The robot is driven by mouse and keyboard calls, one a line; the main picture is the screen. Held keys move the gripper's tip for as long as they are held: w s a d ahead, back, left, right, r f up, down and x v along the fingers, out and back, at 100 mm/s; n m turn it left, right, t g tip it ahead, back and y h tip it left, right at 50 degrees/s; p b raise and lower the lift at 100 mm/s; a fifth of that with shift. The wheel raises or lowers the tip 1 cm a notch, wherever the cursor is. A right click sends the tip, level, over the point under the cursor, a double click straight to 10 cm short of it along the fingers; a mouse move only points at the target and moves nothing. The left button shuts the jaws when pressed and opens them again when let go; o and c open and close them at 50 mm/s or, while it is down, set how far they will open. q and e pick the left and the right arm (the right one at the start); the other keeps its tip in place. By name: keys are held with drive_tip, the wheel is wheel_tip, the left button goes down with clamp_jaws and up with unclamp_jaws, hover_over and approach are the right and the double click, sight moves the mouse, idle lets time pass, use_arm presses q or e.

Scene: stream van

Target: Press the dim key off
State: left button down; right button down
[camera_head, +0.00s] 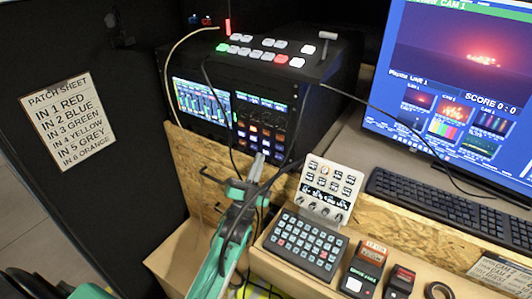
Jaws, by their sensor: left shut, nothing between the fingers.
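My left gripper (258,162) reaches up from the bottom of the head view on its teal arm. Its fingers are shut and empty, with the tips just in front of the lower part of a key block (254,135) on the black rack unit. That block has rows of small keys, some lit orange and some white; the fingertips cover part of its lower edge. I cannot tell if they touch it. No dim label is readable. A small white panel (325,190) with keys, a display and knobs stands right of the gripper. My right gripper does not show.
A switcher with white, green and red keys (267,50) tops the rack (300,100). Cables hang near my gripper. A black keypad (304,246) and small boxes (363,270) sit in a wooden tray. A keyboard (450,205) and monitor (455,85) are right.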

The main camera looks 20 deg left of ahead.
use_arm(q)
drive_tip(key=shift+w, duration=0.1)
idle(0.4)
drive_tip(key=shift+w, duration=0.35)
drive_tip(key=shift+d, duration=0.1)
drive_tip(key=shift+w, duration=0.25)
idle(0.4)
drive_tip(key=shift+s, duration=0.75)
